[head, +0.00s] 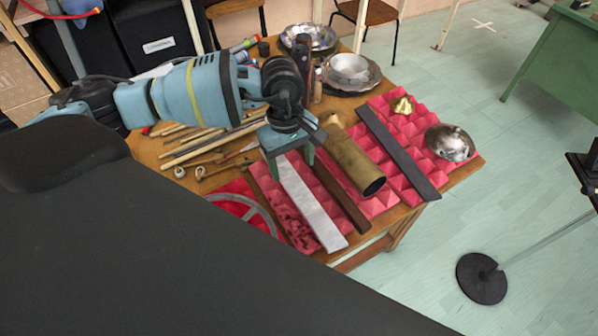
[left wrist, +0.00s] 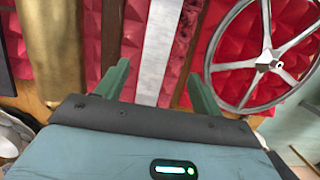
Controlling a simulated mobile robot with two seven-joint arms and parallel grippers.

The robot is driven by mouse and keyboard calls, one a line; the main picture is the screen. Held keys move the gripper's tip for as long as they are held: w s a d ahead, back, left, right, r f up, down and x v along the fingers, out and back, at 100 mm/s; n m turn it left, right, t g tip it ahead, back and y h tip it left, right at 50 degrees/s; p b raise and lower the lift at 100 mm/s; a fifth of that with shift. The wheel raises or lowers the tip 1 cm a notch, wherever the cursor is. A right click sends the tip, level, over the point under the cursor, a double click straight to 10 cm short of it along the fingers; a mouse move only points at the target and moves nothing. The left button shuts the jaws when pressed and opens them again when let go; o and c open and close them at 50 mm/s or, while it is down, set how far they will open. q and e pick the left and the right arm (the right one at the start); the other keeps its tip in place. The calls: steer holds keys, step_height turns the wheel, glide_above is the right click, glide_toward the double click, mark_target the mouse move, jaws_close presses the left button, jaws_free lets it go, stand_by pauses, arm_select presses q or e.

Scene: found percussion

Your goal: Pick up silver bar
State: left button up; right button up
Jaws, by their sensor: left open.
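The silver bar (head: 318,210) is a long, flat, pale metal strip lying on the red pyramid foam (head: 415,180) on the table. In the left wrist view the silver bar (left wrist: 157,45) runs up between my two green fingers. My left gripper (head: 290,163) is open over the bar's end nearer the arm, one finger to each side in the picture. The left gripper also shows in the wrist view (left wrist: 160,85), with nothing held. I cannot tell the exact height of the fingertips over the bar. The covered end of the bar is partly hidden by the gripper. My right gripper is not in view.
A dark brown bar (head: 342,200) lies close beside the silver bar. A brass tube (head: 355,165), a dark grey bar (head: 398,152) and a metal bell (head: 450,143) lie further right. A spoked wheel (head: 262,212) is to the left. Several sticks (head: 205,150) lie behind.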

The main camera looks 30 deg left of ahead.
mark_target(298, 190)
arm_select(q)
steer(key=shift+w+a, duration=0.25)
steer(key=shift+s+d+f, duration=0.1)
steer(key=shift+s+d, duration=0.05)
steer(key=shift+s, duration=0.1)
steer(key=shift+d+f, duration=0.1)
steer(key=shift+f, duration=1)
steer(key=shift+d+f, duration=0.1)
steer(key=shift+f, duration=0.1)
steer(key=f, duration=0.2)
steer(key=d+f, duration=0.1)
steer(key=f, duration=0.1)
steer(key=shift+f+p, duration=0.3)
steer(key=shift+f, duration=0.1)
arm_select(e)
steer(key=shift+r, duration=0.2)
